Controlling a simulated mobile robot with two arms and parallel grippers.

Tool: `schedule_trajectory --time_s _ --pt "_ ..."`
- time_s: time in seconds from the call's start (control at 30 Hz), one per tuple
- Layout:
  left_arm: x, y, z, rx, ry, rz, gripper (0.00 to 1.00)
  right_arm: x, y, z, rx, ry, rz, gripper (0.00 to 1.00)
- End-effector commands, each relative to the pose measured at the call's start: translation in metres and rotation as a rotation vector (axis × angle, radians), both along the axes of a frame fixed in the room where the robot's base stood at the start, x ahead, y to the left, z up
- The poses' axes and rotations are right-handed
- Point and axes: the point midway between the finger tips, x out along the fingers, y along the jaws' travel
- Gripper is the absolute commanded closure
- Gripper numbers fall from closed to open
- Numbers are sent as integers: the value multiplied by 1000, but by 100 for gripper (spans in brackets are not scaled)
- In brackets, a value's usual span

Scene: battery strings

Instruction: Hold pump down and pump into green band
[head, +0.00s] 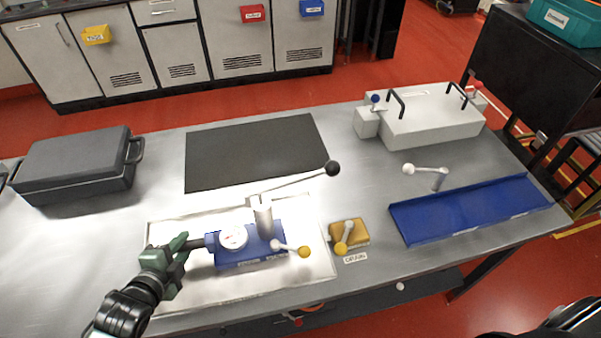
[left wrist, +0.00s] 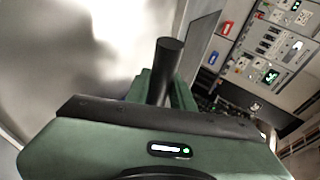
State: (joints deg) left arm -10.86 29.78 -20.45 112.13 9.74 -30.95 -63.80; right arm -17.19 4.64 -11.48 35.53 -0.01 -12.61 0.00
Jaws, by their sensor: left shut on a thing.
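The blue pump (head: 248,256) sits on a pale tray (head: 200,291) at the table's front. It has a white round gauge (head: 232,237), whose needle and green band are too small to read. A grey cylinder (head: 264,217) rises from the pump, and a long pump lever with a black knob (head: 332,168) slants up to the right. A short lever with a yellow knob (head: 304,252) is at its front. My left gripper (head: 188,245) is shut on the dark bar (head: 197,243) at the pump's left end. This bar also shows in the left wrist view (left wrist: 168,62).
A yellow drain block (head: 349,234) with a small lever stands right of the pump. A blue tray (head: 470,208) and a white box (head: 430,120) are further right. A dark case (head: 75,165) is at left. A black mat (head: 255,150) lies clear behind the pump.

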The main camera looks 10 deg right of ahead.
Motion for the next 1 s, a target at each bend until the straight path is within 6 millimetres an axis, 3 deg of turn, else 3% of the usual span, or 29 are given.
schedule_trajectory --time_s 1.0 --pt "-2 0 -6 4 4 -3 100 0 1 2 1 0 -1 53"
